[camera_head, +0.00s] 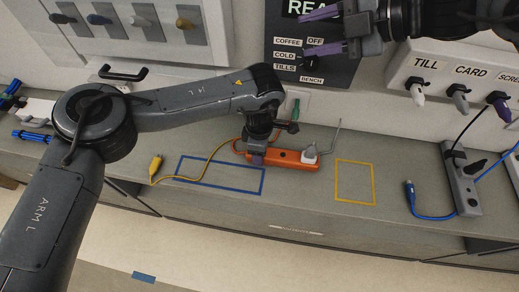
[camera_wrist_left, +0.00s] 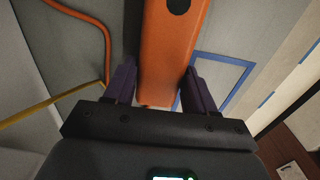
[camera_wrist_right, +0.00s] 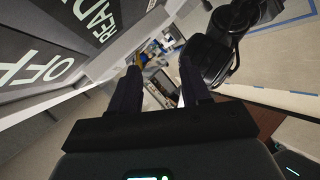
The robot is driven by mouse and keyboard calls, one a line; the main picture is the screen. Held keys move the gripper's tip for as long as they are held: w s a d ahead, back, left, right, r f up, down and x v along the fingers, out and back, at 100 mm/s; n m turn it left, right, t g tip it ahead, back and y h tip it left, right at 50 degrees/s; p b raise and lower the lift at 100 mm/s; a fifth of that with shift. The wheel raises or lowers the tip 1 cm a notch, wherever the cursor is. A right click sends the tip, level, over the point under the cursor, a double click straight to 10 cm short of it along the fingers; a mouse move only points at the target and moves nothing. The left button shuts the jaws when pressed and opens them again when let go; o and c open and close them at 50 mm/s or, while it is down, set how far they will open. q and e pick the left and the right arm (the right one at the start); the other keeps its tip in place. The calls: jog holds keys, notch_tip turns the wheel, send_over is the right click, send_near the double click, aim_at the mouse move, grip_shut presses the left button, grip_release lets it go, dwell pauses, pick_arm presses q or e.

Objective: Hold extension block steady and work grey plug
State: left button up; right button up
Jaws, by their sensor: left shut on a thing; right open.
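The orange extension block (camera_head: 284,158) lies on the grey counter, just behind the blue outlined rectangle. A grey plug (camera_head: 310,151) sits at its right end, with a grey lead rising behind it. My left gripper (camera_head: 257,158) is shut on the block's left end. In the left wrist view its two purple fingers (camera_wrist_left: 160,90) flank the orange block (camera_wrist_left: 168,60); the plug is out of that view. My right gripper (camera_head: 322,30) is open and empty, high in front of the dark sign, well above the block. Its open fingers also show in the right wrist view (camera_wrist_right: 158,90).
A yellow outlined square (camera_head: 355,182) right of the block is empty. A yellow cable (camera_head: 190,179) crosses the blue rectangle (camera_head: 220,176). A grey power strip (camera_head: 461,182) and a blue cable plug (camera_head: 410,190) lie to the right. White, grey and purple plugs hang under the TILL/CARD panel (camera_head: 440,70).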

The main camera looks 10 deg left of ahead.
notch_tip(320, 180, down, 12)
jog(key=s+a+g+h, duration=0.2)
jog(key=g+h, duration=0.1)
jog(key=h, duration=0.2)
jog(key=m+h, duration=0.1)
jog(key=h, duration=0.5)
send_over(314, 145)
jog(key=shift+g, duration=0.4)
notch_tip(314, 145, down, 9)
jog(key=shift+a+f, duration=0.1)
jog(key=shift+f, duration=4.3)
grip_shut()
jog(key=shift+r, duration=0.4)
